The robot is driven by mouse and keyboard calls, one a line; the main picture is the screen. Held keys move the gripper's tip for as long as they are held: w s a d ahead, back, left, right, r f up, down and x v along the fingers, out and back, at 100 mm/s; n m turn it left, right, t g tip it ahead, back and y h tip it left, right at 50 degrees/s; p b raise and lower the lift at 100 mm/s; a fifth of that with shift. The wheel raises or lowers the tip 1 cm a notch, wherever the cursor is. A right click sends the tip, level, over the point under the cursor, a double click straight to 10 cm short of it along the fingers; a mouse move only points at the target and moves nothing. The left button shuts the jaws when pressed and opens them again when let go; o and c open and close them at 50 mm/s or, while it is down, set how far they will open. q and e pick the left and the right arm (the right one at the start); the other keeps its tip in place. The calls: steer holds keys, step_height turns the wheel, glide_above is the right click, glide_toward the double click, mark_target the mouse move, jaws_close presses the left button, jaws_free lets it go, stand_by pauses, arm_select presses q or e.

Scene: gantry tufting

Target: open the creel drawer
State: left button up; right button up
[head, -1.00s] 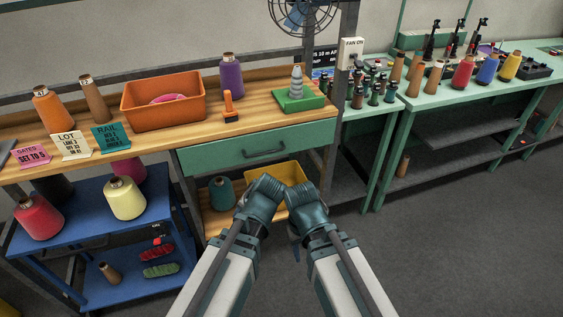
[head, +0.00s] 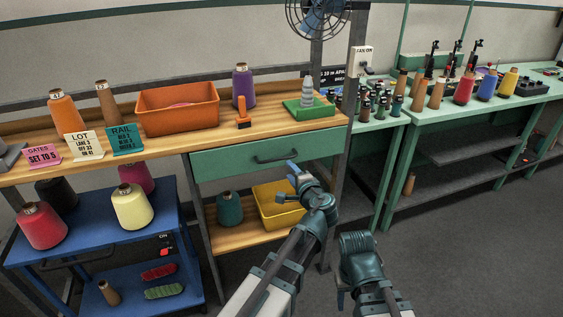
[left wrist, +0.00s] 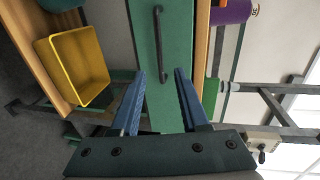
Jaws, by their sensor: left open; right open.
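The creel drawer (head: 265,163) is a green front under the wooden bench top, flush with the bench and shut. Its dark bar handle (head: 277,156) is in the middle of the front. In the left wrist view the handle (left wrist: 158,45) runs upright in the picture, ahead of the open fingers. My left gripper (head: 291,178) is open and empty, just below and in front of the handle and apart from it. Its blue fingers also show in the left wrist view (left wrist: 160,95). My right gripper (head: 345,290) is low at the right, away from the drawer; its fingers are mostly hidden.
A yellow bin (head: 268,218) and a teal cone (head: 230,208) stand on the shelf below the drawer. A blue cart (head: 90,237) with yarn cones is at the left. An orange bin (head: 160,123) and a green tray (head: 317,113) sit on the bench top. Floor at the right is open.

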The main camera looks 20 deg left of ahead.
mark_target(280, 159)
arm_select(q)
steer(key=b+x, duration=0.2)
steer(key=x, duration=0.9)
steer(key=shift+w+a+f, duration=0.1)
steer(key=shift+w+a, duration=0.1)
steer(key=shift+w, duration=0.05)
steer(key=shift+c, duration=0.3)
jaws_close()
stand_by(0.7)
